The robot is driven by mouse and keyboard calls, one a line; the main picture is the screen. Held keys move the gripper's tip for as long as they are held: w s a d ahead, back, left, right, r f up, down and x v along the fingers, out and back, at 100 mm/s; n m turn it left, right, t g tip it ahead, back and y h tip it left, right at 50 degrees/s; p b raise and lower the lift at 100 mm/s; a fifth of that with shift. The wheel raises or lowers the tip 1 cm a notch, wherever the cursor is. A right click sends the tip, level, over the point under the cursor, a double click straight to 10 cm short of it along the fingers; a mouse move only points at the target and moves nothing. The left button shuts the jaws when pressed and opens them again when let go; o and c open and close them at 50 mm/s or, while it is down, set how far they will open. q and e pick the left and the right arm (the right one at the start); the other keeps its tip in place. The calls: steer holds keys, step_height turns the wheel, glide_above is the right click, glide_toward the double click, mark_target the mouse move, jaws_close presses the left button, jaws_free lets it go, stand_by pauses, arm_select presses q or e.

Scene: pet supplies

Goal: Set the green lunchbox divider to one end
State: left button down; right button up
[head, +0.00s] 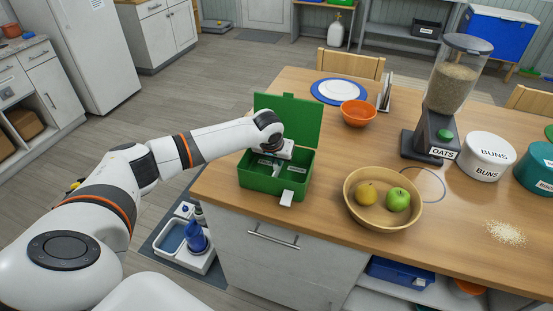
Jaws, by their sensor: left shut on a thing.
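A green lunchbox (258,180) stands with its lid (300,121) open and tilted up at the back, near the left end of the wooden table. Small pale labels show inside it. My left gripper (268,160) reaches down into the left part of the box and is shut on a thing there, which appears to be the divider. The gripper and the box walls hide most of the divider, so I cannot tell its exact place. A white tag or latch (286,198) sits on the box's front. My right gripper is not in view.
A bowl (357,219) with a yellow and a green apple stands right of the box. An oats dispenser (440,125), a buns tin (487,157) and an orange bowl (358,112) are farther off. Spilled grains (506,233) lie at the right.

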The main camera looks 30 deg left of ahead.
arm_select(q)
steer(key=a+p, duration=0.1)
steer(key=s+a, duration=0.1)
steer(key=a, duration=0.1)
steer(key=a+p, duration=0.1)
steer(key=a, duration=0.1)
steer(key=shift+s+r+p, duration=0.1)
steer(key=shift+s+p, duration=0.15)
steer(key=shift+p, duration=0.1)
steer(key=shift+a, duration=0.2)
steer(key=c, duration=1.5)
jaws_free()
steer(key=shift+d, duration=0.1)
steer(key=b+v, duration=0.2)
steer(key=v, duration=1)
